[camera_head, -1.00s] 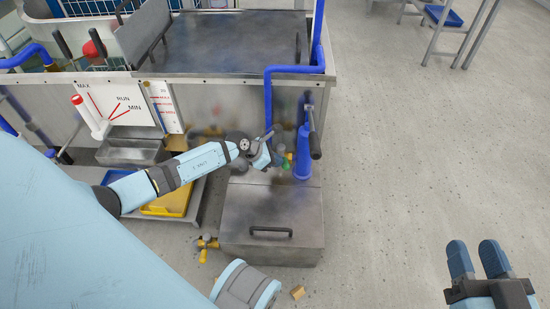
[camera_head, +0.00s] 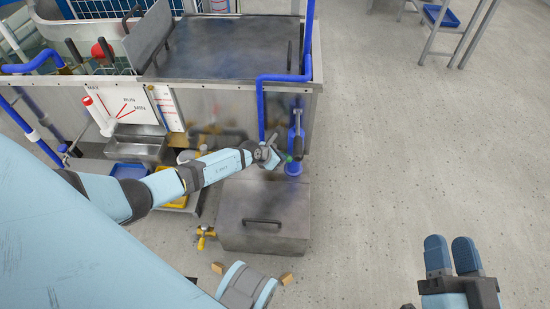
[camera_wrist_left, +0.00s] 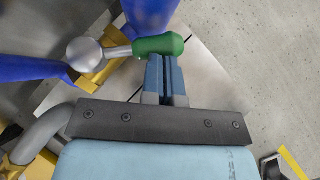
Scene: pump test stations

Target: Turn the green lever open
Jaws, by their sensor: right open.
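The green lever (camera_wrist_left: 158,45) lies across the top of the left wrist view, joined to a silver ball and a yellow fitting (camera_wrist_left: 98,70). In the head view only a small green bit (camera_head: 289,158) shows beside the blue pipe. My left gripper (camera_wrist_left: 163,62) has its fingers together, with the tips right at the lever's lower edge. I cannot tell whether they touch it. It also shows in the head view (camera_head: 276,157), next to the pipe. My right gripper (camera_head: 452,245) is open and empty over bare floor, far from the lever.
A vertical blue pipe (camera_head: 294,168) stands close to the lever. A metal box with a black handle (camera_head: 262,188) sits below it. A yellow valve fitting (camera_head: 203,236) is left of the box. The floor to the right is clear.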

